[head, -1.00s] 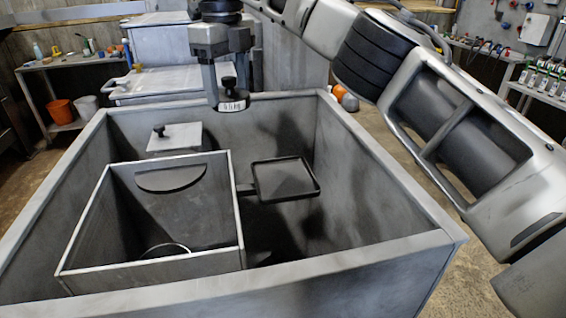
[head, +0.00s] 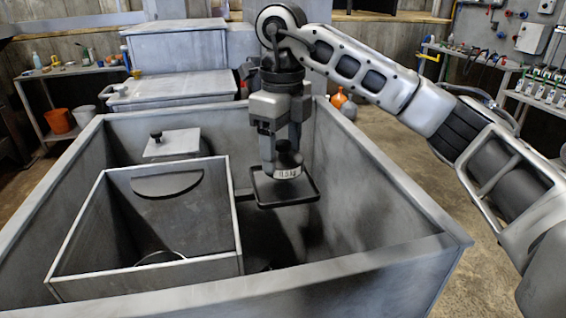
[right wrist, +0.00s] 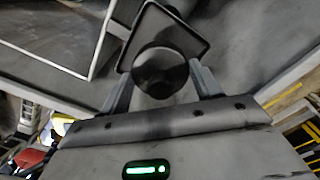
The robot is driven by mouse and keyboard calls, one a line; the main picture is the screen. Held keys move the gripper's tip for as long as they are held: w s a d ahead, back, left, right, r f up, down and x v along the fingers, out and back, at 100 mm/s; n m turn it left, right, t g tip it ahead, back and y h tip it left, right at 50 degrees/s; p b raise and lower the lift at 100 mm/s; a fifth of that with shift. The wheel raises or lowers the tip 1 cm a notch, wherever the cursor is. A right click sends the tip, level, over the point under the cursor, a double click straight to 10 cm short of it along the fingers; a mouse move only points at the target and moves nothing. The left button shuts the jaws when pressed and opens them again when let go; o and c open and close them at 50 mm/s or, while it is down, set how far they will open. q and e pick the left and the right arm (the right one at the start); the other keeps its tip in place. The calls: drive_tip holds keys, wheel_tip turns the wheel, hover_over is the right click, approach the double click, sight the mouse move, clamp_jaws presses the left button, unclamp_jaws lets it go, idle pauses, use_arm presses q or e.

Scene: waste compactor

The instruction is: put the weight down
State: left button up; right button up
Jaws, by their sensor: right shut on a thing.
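The weight (head: 288,172) is a small dark piece with a white label that seems to read 0.5 kg. My right gripper (head: 281,153) points down and is shut on it, over the small black-rimmed square tray (head: 312,196) inside the large grey bin. In the right wrist view the weight's round dark top (right wrist: 160,73) sits between the two fingers, with the tray's rim (right wrist: 205,40) behind it. I cannot tell whether the weight touches the tray. My left gripper is not in view.
The large grey bin (head: 395,175) has high walls around the tray. A smaller open box (head: 238,215) stands inside it on the left, joined to the tray by a short arm. A grey block with a black knob (head: 172,143) is behind that box.

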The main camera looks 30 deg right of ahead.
sight(283, 165)
drive_tip(key=shift+f, duration=1.75)
drive_tip(key=o, duration=1.4)
drive_tip(key=shift+s, duration=0.1)
drive_tip(key=shift+c, duration=0.2)
wheel_tip(283, 165, up, 12)
drive_tip(key=shift+r+p, duration=0.15)
drive_tip(key=shift+p, duration=0.6)
